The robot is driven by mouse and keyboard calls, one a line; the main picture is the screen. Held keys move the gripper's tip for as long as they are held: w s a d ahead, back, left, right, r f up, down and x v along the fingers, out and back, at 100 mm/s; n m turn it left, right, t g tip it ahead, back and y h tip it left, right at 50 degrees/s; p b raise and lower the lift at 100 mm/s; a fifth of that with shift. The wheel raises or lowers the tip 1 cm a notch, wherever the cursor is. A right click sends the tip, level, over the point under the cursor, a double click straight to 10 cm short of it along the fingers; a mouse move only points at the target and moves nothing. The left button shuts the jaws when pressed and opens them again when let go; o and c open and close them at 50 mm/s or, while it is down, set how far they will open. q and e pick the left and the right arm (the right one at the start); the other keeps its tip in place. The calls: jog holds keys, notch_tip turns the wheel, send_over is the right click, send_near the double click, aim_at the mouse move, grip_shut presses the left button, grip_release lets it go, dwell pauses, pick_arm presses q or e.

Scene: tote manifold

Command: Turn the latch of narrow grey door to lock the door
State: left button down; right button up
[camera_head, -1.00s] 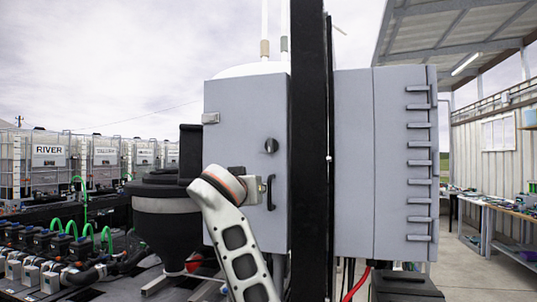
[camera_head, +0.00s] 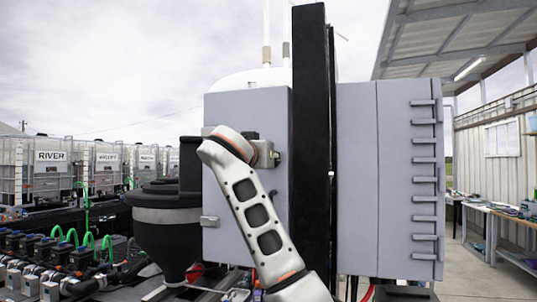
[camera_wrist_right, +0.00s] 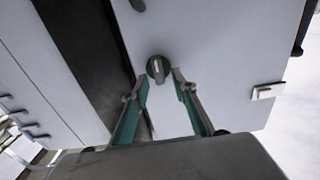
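The narrow grey door (camera_head: 247,108) is flush on its cabinet, left of a black upright post. Its round dark latch knob (camera_wrist_right: 158,69) has a light bar across it and shows in the right wrist view. The open fingers of my right gripper (camera_wrist_right: 159,88) stand on either side of the knob, close to it; contact cannot be told. My left gripper is not in view.
The black post (camera_head: 311,150) stands right beside the door, with a wider grey cabinet (camera_head: 405,180) beyond it. A dark hopper (camera_head: 167,215) stands left of the door. A metal hinge (camera_head: 209,221) sits on the door's left edge.

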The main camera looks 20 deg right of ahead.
jog(key=shift+w+d, duration=0.15)
grip_shut()
jog(key=shift+f+n, duration=0.1)
jog(key=shift+n, duration=0.3)
jog(key=n, duration=1.1)
jog(key=a+f+n, duration=0.1)
jog(key=n, duration=0.5)
jog(key=shift+w, duration=0.3)
dwell(0.4)
